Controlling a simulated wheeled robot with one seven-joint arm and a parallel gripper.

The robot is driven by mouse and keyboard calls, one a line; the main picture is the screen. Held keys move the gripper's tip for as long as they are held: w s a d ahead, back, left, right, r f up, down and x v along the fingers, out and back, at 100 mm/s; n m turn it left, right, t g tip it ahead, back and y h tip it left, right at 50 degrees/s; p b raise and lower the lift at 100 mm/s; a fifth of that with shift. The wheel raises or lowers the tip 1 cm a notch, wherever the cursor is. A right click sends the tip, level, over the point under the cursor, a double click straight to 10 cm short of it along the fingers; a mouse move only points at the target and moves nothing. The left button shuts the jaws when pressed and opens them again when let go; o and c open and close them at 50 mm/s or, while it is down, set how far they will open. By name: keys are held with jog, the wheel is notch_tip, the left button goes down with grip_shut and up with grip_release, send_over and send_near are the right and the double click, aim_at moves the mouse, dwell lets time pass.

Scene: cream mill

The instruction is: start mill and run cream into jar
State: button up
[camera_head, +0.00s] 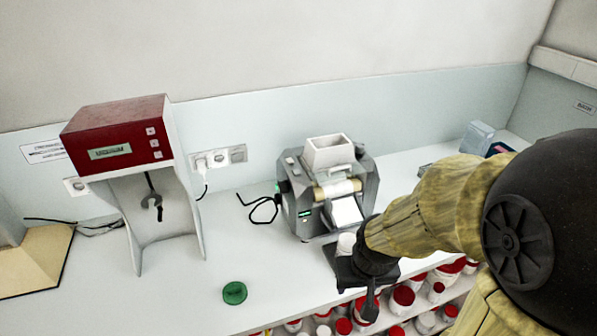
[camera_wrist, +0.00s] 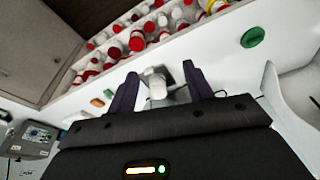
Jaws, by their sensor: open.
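The mill (camera_head: 300,205) is a grey machine on the white counter, with a white hopper (camera_head: 330,152) on top, a pale roller and a white sloping plate in front. A small green display glows on its face. A small white jar (camera_head: 346,243) stands in front of the mill, partly hidden by my arm. My gripper (camera_head: 352,272) is at the counter's front edge beside the jar. In the wrist view my gripper (camera_wrist: 160,74) is open, with the white jar (camera_wrist: 157,88) showing between its dark fingers. I cannot tell whether they touch it. A green lid (camera_head: 235,293) lies on the counter; it also shows in the wrist view (camera_wrist: 253,36).
A red-topped mixer stand (camera_head: 125,138) is at left, beside a tan board (camera_head: 35,262). Black cables lie near the wall sockets (camera_head: 218,158). Shelves below hold several red-capped jars (camera_head: 403,296). A grey-blue box (camera_head: 478,138) stands at the back right.

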jog(key=shift+c, duration=0.4)
jog(key=shift+a, duration=0.1)
jog(key=c, duration=0.7)
jog(key=shift+s, duration=0.1)
grip_shut()
